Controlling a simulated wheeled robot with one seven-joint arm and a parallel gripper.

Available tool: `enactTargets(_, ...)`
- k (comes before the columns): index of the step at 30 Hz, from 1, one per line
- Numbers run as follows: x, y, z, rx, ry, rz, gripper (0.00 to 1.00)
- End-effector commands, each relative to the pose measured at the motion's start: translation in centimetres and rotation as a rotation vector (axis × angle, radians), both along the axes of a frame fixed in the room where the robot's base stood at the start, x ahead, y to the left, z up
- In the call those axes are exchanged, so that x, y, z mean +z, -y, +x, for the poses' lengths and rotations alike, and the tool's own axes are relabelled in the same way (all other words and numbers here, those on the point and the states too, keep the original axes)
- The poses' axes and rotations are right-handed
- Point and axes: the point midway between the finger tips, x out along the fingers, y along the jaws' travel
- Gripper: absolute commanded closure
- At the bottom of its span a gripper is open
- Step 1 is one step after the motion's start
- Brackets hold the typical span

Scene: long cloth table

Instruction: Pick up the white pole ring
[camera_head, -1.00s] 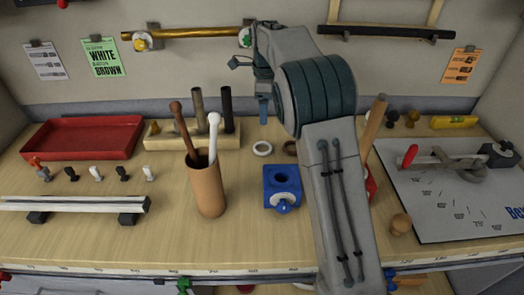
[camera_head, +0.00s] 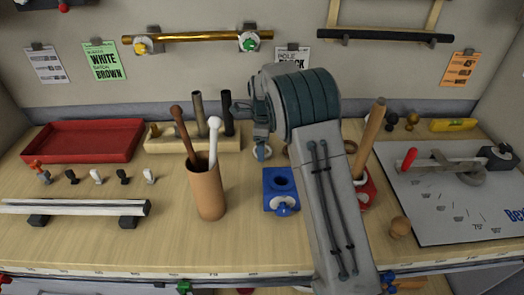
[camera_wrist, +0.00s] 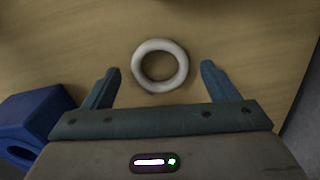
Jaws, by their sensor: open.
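The white pole ring (camera_wrist: 138,66) lies flat on the wooden table in the wrist view, centred just ahead of the gap between my fingertips. In the head view the white ring (camera_head: 268,152) is partly hidden behind my gripper. My gripper (camera_wrist: 160,76) is open and empty, with one finger on each side of the ring and apart from it. In the head view my gripper (camera_head: 262,146) hangs over the ring's spot. How high it is above the table is hard to tell.
A blue block (camera_head: 281,204) stands just in front of the ring and shows in the wrist view (camera_wrist: 32,118). A brown cup (camera_head: 207,192) with tall poles and a wooden pole rack (camera_head: 170,143) stand to the left. A brown ring is mostly hidden by my arm.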

Motion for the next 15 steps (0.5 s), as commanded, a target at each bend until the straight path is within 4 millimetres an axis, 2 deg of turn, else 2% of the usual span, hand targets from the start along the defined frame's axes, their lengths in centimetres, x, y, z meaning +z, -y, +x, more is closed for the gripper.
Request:
enactTargets(3, -0.80, 0.04, -0.03, 0.000, -0.001, -0.001, 0.19)
enactTargets(9, -0.87, 0.02, -0.01, 0.000, 0.001, 0.000, 0.19)
enactTargets(10, -0.86, 0.02, -0.01, 0.000, 0.001, 0.000, 0.22)
enactTargets(15, -0.85, 0.02, 0.00, 0.000, 0.001, 0.000, 0.67)
